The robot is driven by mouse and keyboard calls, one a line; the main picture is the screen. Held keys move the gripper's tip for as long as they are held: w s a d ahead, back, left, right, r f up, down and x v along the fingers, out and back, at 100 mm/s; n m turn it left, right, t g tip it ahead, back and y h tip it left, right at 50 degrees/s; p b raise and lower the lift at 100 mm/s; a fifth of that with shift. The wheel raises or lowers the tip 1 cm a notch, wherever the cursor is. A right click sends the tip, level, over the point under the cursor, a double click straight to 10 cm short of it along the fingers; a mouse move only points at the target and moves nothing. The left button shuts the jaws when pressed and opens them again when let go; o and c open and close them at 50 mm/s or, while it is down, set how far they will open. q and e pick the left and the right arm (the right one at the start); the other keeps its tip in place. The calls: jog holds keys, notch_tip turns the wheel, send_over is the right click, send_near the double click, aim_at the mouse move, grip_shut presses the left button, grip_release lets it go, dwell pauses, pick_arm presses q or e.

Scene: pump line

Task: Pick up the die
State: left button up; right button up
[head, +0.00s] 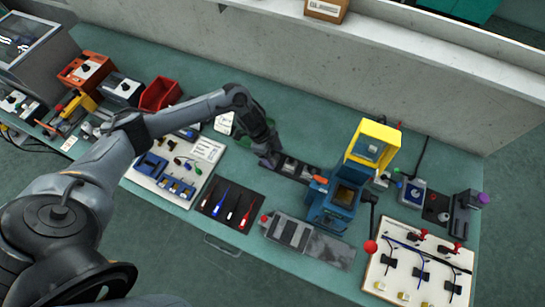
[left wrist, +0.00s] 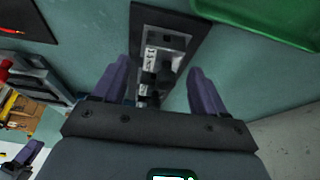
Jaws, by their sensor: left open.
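A dark tray (head: 312,178) lies on the green bench between my left gripper and a blue press with a yellow guard. It holds small grey metal blocks (head: 290,168), and I cannot tell for certain which one is the die. In the left wrist view the dark tray (left wrist: 180,18) runs away between the fingers, with pale and black blocks (left wrist: 152,58) in it. My left gripper (left wrist: 160,80) is open, its two purple fingers apart on either side of the tray, with nothing gripped. In the head view this gripper (head: 268,158) is at the tray's left end. My right gripper does not show.
The blue press (head: 340,200) with its yellow guard (head: 372,143) and red-knobbed lever (head: 370,247) stands right of the tray. A grey slotted plate (head: 290,232) and a dark tool mat (head: 230,203) lie in front. A low wall (head: 350,75) borders the bench behind.

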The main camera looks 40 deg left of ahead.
pick_arm(q)
jog(key=shift+w+d+f, duration=0.1)
jog(key=shift+d+f, duration=0.1)
jog(key=shift+f, duration=0.45)
jog(key=c, duration=1.3)
jog(key=shift+r, duration=0.1)
jog(key=shift+c, duration=0.2)
